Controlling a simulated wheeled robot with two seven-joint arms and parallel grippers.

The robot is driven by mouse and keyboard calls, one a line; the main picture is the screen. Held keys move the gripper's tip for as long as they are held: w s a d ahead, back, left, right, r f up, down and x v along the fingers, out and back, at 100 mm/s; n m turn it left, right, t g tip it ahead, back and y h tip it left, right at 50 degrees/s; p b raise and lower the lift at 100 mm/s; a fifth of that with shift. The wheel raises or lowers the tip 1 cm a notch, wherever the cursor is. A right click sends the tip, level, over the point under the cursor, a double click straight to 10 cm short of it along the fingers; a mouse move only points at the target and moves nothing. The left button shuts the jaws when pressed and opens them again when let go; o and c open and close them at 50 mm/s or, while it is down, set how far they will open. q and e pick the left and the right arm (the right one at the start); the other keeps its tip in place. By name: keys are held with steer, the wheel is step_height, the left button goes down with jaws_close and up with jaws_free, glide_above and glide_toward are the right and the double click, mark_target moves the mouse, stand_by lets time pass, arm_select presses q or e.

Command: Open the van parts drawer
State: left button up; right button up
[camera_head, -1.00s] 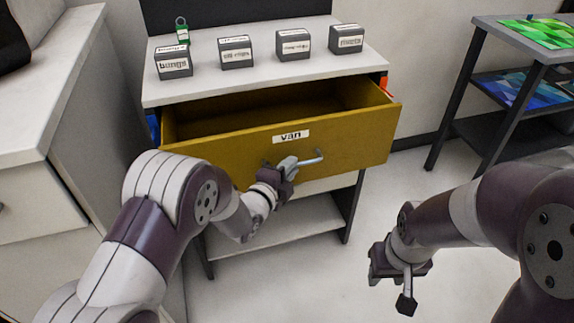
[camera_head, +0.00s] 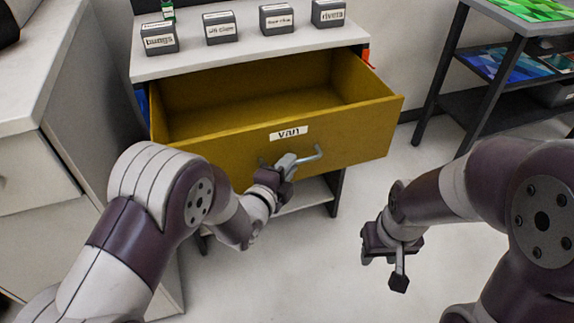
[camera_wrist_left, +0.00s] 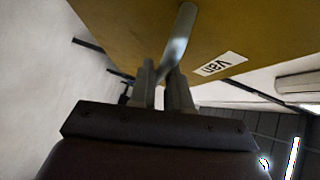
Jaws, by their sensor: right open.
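The yellow van drawer (camera_head: 350,131) carries a white label reading "van" (camera_head: 288,133) and is pulled well out of its cabinet; its inside looks empty. A grey bar handle (camera_head: 308,157) is on its front. My left gripper (camera_head: 287,163) is at the handle's left part. In the left wrist view its two fingers (camera_wrist_left: 163,88) are closed around the handle bar (camera_wrist_left: 180,38), below the drawer front. My right gripper (camera_head: 393,262) hangs open and empty over the floor, right of the drawer and apart from it.
A white counter (camera_head: 40,75) stands close on the left. A dark shelf rack (camera_head: 441,75) is at the right. The floor (camera_head: 300,265) in front is clear.

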arm_select(q)
steer(key=shift+o, duration=1.4)
steer(key=p+v, duration=0.1)
steer(key=v, duration=1.1)
steer(key=shift+s+a+p, duration=0.2)
steer(key=shift+s+p, duration=0.15)
steer(key=shift+p, duration=0.05)
steer(key=shift+f, duration=0.1)
